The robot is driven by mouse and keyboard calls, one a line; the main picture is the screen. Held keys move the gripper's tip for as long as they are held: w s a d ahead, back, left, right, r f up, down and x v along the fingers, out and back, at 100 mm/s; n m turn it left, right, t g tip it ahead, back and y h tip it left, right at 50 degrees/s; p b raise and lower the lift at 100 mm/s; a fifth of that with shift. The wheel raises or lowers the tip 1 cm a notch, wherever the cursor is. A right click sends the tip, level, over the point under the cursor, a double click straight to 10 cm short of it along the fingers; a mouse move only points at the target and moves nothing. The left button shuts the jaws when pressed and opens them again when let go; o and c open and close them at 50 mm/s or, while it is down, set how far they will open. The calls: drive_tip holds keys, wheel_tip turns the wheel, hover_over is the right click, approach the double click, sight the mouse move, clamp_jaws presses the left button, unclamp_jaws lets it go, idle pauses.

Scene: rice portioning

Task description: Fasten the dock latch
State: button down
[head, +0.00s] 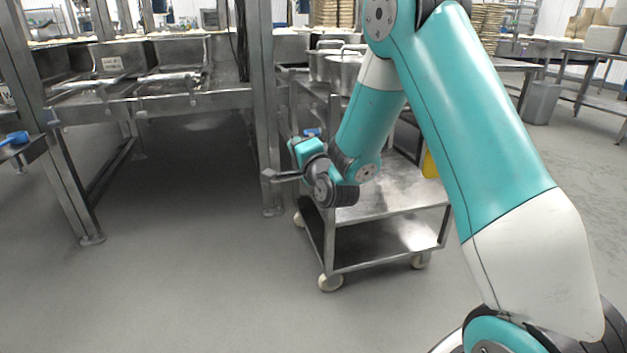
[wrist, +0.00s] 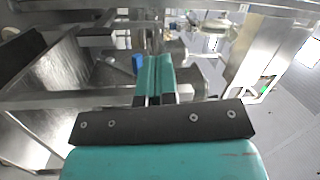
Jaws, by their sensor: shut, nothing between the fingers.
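My gripper (head: 272,175) points left in the head view, beside the left end of the steel cart (head: 385,205) and in front of the steel frame post (head: 265,110). In the wrist view its two teal fingers (wrist: 154,70) are together with nothing between them. I cannot clearly pick out the dock latch in either view. My wrist and arm hide part of the cart and the gap between the cart and the frame.
Metal pots (head: 342,70) stand behind my arm. A small blue object (head: 312,132) lies near the cart; a blue object (wrist: 138,64) also shows beside the fingers in the wrist view. The steel workstation (head: 150,100) stands left. The floor (head: 170,290) in front is clear.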

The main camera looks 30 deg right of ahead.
drive_tip(key=s+d+f+m+t+h+b, duration=0.2)
drive_tip(key=d+f+m+h+b, duration=0.3)
drive_tip(key=f, duration=0.6)
drive_tip(key=shift+s+d+t+b, duration=0.15)
drive_tip(key=shift+d+t+b, duration=0.65)
drive_tip(key=shift+d, duration=0.2)
drive_tip(key=p+x, duration=0.3)
drive_tip(key=x, duration=1.1)
